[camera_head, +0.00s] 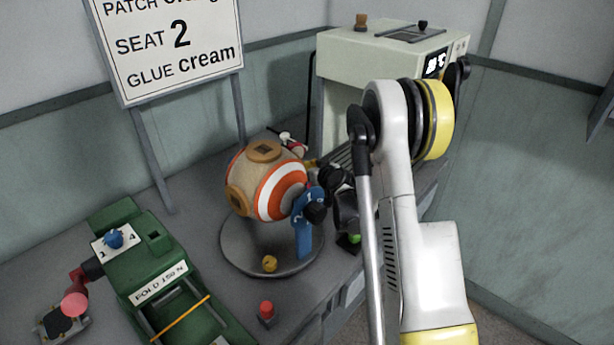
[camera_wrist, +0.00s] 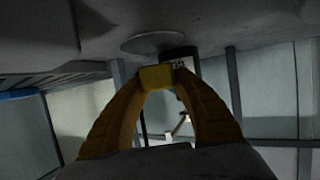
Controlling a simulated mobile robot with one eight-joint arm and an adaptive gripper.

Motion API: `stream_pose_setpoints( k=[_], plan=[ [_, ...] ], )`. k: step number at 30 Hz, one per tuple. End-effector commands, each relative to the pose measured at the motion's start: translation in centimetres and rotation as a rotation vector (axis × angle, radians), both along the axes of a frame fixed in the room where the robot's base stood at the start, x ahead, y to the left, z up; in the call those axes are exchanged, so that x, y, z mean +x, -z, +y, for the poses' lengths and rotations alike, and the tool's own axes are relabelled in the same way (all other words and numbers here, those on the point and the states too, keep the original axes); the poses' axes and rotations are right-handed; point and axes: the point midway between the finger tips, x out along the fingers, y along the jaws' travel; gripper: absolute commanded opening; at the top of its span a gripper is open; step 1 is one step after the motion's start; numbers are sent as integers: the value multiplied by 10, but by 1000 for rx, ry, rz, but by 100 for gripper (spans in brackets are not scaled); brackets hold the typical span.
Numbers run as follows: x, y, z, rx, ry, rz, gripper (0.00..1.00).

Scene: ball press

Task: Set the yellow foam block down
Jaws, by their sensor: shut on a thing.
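The yellow foam block (camera_wrist: 156,78) shows in the wrist view, pinched between the two fingertips of my gripper (camera_wrist: 157,75). My gripper's yellow-brown fingers curve in on it from both sides and are shut on it. In the head view my arm hides most of the gripper, and I cannot make out the block there. What lies directly under the block is too dark to tell, so I cannot say whether it touches a surface.
A striped ball (camera_head: 283,190) sits on a round grey plate (camera_head: 240,258), beside a blue bracket (camera_head: 304,232). A cream press (camera_head: 345,68) stands behind. A green fixture (camera_head: 125,250) and a red button (camera_head: 266,311) are in front. A sign (camera_head: 170,50) stands at the back left.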

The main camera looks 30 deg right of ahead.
Motion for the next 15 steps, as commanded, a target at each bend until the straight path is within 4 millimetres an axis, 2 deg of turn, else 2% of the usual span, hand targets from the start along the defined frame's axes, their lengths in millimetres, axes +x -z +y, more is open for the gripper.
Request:
stream_pose_setpoints(
  k=[1, 4, 15],
  plan=[
    [0, 14, 0, 0, 0, 0, 18],
    [0, 25, 0, 0, 0, 0, 18],
    [0, 27, -1, 0, 0, 0, 18]
  ],
)
